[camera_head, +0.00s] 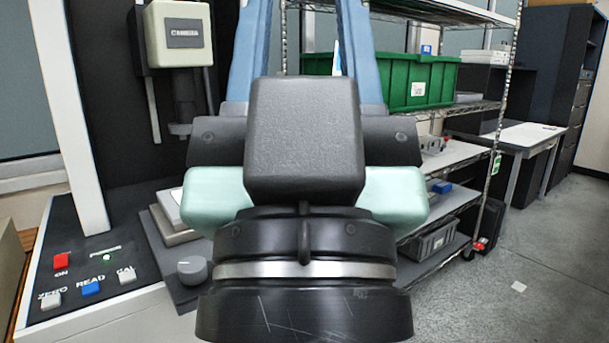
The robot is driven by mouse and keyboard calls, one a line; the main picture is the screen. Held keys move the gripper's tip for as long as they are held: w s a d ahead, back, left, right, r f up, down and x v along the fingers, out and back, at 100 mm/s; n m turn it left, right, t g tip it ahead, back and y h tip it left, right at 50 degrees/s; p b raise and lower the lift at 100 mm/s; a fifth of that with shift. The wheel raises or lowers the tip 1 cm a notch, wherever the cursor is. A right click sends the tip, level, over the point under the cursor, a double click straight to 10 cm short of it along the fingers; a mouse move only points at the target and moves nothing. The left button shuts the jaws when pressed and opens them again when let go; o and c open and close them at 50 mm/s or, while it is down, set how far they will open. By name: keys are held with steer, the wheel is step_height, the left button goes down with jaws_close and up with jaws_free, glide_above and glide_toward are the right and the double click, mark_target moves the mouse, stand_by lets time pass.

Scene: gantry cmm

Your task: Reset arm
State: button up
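The task names no object. My gripper (304,20) fills the middle of the head view, seen from behind and pointing away. Its dark body has a black block on top, pale green parts at both sides and a black round base with a silver band. Two long blue fingers reach upward in the picture, apart from each other. Their ends are cut off by the top edge. Only background shows between them, so it looks open and empty. The black block hides part of the space beyond.
A cream head (184,37) hangs above. Behind stands a wire shelf with a green bin (425,82). The floor (540,260) at right is mostly clear.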

step_height(320, 180, up, 23)
steer(key=p, duration=2.1)
steer(key=shift+r, duration=0.2)
steer(key=shift+a, duration=0.15)
